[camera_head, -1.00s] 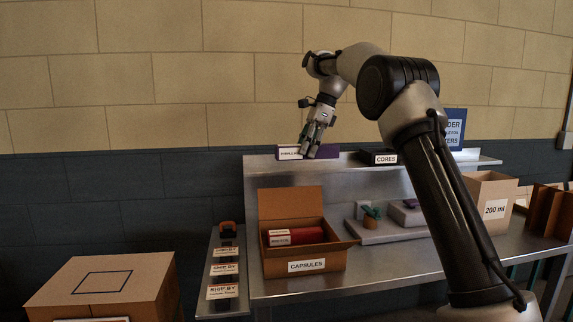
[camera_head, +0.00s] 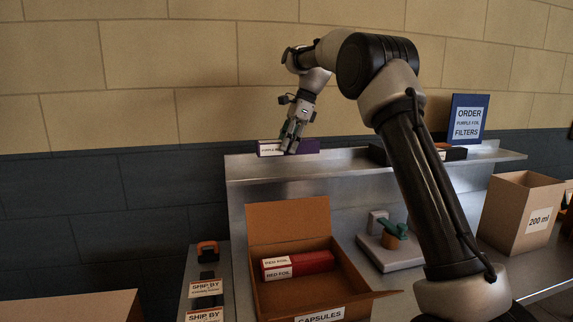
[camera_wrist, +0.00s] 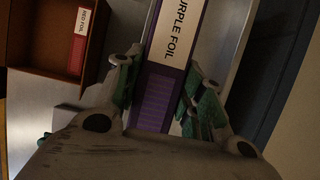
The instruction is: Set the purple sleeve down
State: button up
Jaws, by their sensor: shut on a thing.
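The purple sleeve (camera_head: 309,146) is a long purple box with a white label end, at the upper shelf at the back of the bench. In the wrist view the purple sleeve (camera_wrist: 158,97) runs between my fingers, and its white label reads "PURPLE FOIL". My gripper (camera_head: 291,145) is shut on it from above, with a green-padded finger on each side. In the head view the sleeve lies level along the shelf top. I cannot tell whether its underside touches the shelf. The gripper (camera_wrist: 158,92) hides part of its sides.
The shelf (camera_head: 345,156) carries a dark box (camera_head: 452,153) and an order sign (camera_head: 468,120) to the right. Below stands an open capsules carton (camera_head: 290,218) with red foil boxes (camera_head: 300,264). A 200 ml carton (camera_head: 522,215) is at the right. A wall (camera_head: 240,70) rises behind.

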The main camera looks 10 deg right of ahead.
aim_at(288, 172)
jog(key=shift+f, duration=2.95)
jog(key=o, duration=1)
jog(key=shift+f, duration=0.1)
